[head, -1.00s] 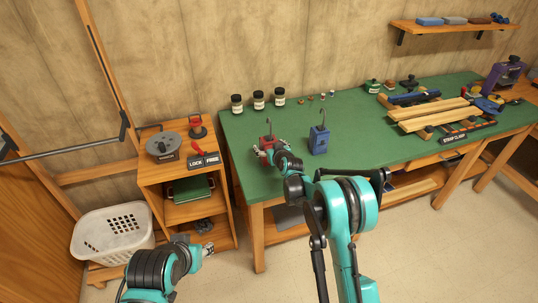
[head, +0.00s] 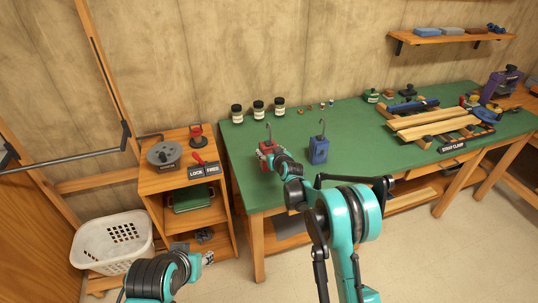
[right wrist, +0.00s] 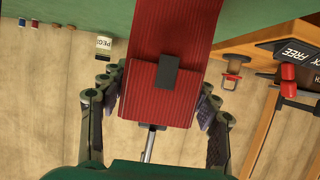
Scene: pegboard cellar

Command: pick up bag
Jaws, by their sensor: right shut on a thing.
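My left gripper (head: 207,257) is low at the left, small and edge-on.
The green bench (head: 355,150) has three jars (head: 258,110) at the back and a strap clamp with boards (head: 435,125) at the right. A wooden stand (head: 165,180) with a reel and a lock sign is on the left. A white basket (head: 113,243) is on the floor.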

